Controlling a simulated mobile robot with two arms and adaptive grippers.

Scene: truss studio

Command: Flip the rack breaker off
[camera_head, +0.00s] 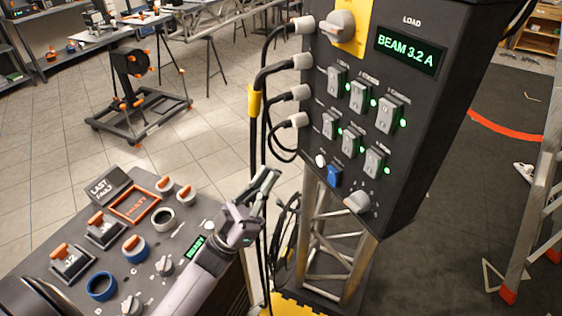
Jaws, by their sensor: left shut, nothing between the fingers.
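A dark power box (420,150) on a truss post stands right of centre. Two rows of grey breaker switches sit on its face, the upper row (360,96) and the lower row (351,143), with lit green lamps beside them. The labels are too small to tell which is the rack breaker. A green display (405,54) reads "BEAM 3.2 A". My left gripper (268,180) is shut and empty. In the picture it is left of and below the breakers, apart from the box, over the console's far right side. My right gripper is not in view.
Several black cables plug into the box's left side by grey connectors (303,62). A rotary handle (338,24), blue switch (334,176) and knob (357,202) are on its face. A console (60,235) with buttons is lower left. A ladder (535,210) stands right.

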